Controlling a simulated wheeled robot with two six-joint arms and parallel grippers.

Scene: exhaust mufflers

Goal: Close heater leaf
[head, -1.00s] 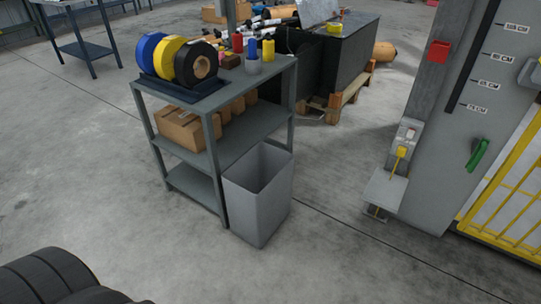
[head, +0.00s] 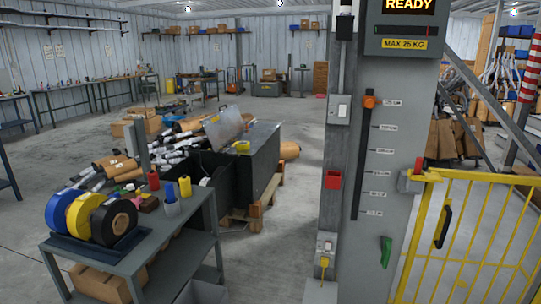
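I cannot tell for certain which part is the heater leaf. A yellow barred gate (head: 468,236) with a black handle (head: 443,227) stands at the right, beside a grey machine column (head: 395,150). The gate's left edge is close to the column; whether it is latched is not clear. The column has a display reading READY (head: 409,6), a slider with an orange knob (head: 369,102) and a green handle (head: 386,252). Neither of my grippers shows in the head view.
A grey cart (head: 150,245) with blue, yellow and black rolls stands at the lower left. Behind it are a dark bin (head: 258,160) on a wooden pallet and a heap of wrapped tubes (head: 110,170). Open concrete floor (head: 295,240) lies between the cart and the column.

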